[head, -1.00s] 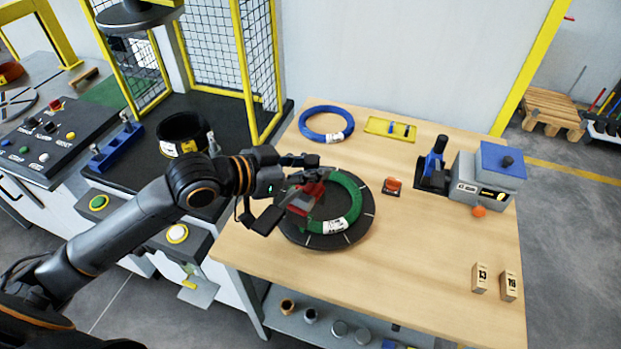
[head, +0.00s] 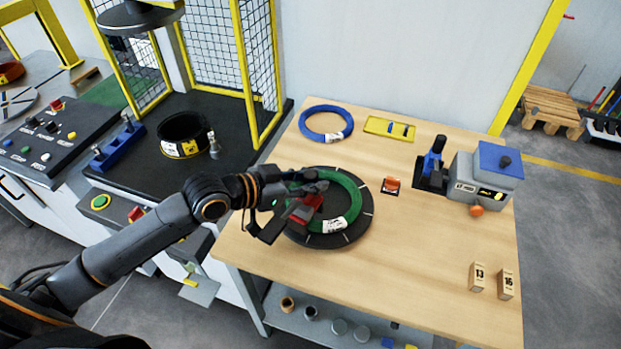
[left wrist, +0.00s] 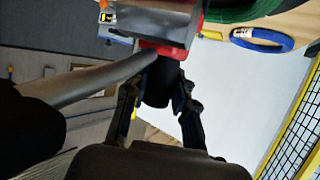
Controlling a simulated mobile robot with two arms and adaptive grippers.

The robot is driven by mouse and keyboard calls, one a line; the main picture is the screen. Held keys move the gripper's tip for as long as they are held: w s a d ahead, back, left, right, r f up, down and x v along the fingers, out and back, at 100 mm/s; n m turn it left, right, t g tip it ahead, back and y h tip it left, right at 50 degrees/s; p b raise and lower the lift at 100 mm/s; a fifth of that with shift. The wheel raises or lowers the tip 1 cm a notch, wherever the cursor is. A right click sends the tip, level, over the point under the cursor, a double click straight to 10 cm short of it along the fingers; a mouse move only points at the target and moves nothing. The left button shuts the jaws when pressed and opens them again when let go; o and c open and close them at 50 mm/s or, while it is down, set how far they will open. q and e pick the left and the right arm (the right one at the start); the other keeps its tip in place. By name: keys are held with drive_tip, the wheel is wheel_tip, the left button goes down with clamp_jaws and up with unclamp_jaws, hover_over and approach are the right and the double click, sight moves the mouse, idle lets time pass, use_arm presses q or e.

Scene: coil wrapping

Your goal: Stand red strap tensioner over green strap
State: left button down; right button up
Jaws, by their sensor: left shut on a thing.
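The red strap tensioner (head: 311,204) is in my left gripper (head: 298,206), over the left part of the green coil. In the left wrist view the tensioner shows a red edge and grey body (left wrist: 160,24), with the gripper fingers (left wrist: 160,92) closed on its dark part. The green coil (head: 352,195) lies flat on a black round turntable (head: 362,229) and has a white label. The green coil's edge also shows in the left wrist view (left wrist: 225,9). The gripper hides the coil's left part, so I cannot tell whether the tensioner touches it. My right gripper is not in view.
A blue coil (head: 326,123) and a yellow tray (head: 390,128) lie at the table's back. A small orange item (head: 391,184) sits right of the turntable. A grey machine with a blue top (head: 484,176) and two numbered blocks (head: 477,277) stand farther right. The table's front right is mostly clear.

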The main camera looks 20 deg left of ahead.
use_arm(q)
drive_tip(key=shift+f, duration=0.3)
drive_tip(key=c, duration=1.1)
unclamp_jaws()
drive_tip(key=shift+s, duration=0.1)
